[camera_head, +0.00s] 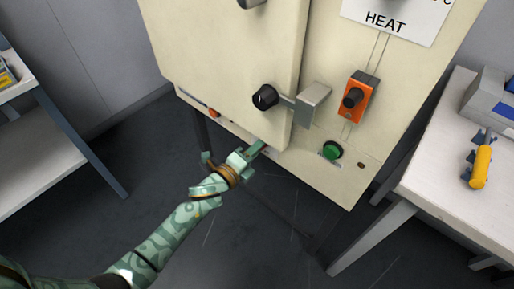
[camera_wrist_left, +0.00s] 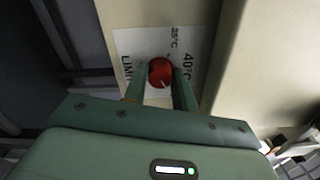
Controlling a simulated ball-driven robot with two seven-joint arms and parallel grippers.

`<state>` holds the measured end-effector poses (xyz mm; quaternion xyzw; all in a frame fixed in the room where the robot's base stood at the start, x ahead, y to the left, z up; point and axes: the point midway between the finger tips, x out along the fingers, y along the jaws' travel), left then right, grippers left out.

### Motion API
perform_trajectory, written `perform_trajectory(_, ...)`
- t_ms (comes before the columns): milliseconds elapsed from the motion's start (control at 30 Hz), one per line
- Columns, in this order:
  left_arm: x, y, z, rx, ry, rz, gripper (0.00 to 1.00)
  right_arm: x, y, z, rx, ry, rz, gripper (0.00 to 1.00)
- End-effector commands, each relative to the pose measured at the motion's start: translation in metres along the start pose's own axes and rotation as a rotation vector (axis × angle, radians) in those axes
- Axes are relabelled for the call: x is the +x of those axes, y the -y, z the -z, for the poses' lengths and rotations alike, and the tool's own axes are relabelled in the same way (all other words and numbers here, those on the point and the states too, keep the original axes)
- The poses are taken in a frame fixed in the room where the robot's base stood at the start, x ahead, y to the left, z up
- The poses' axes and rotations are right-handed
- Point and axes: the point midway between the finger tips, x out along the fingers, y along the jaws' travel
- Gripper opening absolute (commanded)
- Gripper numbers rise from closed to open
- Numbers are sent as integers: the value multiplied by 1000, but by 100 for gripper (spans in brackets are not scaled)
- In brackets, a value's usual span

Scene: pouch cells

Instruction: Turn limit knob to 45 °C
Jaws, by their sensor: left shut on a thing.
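The limit knob (camera_wrist_left: 160,70) is a round red knob in the left wrist view. My left gripper (camera_wrist_left: 160,80) is shut on the knob, one finger on each side. In the head view the left gripper (camera_head: 257,148) reaches the lower front of the cream cabinet (camera_head: 225,65) and hides the knob there. My right gripper is not in view.
On the cabinet are a black door knob (camera_head: 265,97) by a metal latch (camera_head: 311,104), an orange switch box (camera_head: 358,97), a green button (camera_head: 332,151) and a small red-orange part (camera_head: 213,113). A table (camera_head: 440,190) stands right, a shelf (camera_head: 45,160) left.

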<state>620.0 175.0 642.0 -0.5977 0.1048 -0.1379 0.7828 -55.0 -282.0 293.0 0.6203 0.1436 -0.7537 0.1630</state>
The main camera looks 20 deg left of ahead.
Motion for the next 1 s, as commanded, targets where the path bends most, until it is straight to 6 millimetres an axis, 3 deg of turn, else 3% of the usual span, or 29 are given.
perform_trajectory(433, -1, -3, 2, 12, -2, -6, 4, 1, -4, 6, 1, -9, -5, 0)
perform_trajectory(467, -1, -3, 2, 12, -2, -6, 32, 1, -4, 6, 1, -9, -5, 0)
perform_trajectory(533, -1, -3, 1, 12, -2, -6, 49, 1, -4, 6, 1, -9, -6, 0)
perform_trajectory(833, -2, -1, 0, 10, -1, -2, 49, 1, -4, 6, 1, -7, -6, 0)
perform_trajectory(1000, -23, 1, 0, 10, 0, -3, 49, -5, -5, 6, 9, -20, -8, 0)
